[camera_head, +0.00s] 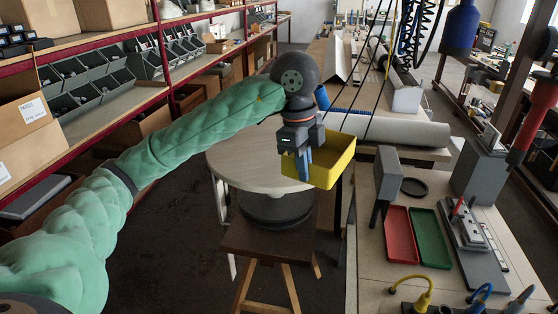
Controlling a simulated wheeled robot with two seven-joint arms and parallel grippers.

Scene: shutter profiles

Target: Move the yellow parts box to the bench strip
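The yellow parts box (338,160) is an open-topped tray in the middle of the view, to the right over the edge of a round wooden turntable top (245,160). My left gripper (304,168) points down with its blue fingers at the box's near left wall, and it looks shut on that wall. The box seems held up off the round top. The fingers hide part of the wall. The workbench (375,275), which may hold the bench strip, lies to the right of the box. My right gripper is not in view.
On the workbench are a red tray (400,235), a green tray (429,238), a grey upright block (387,172) and a dark fixture (470,250). A grey roll (390,130) lies behind the box. Black cables hang nearby. Shelves (140,85) with bins line the left.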

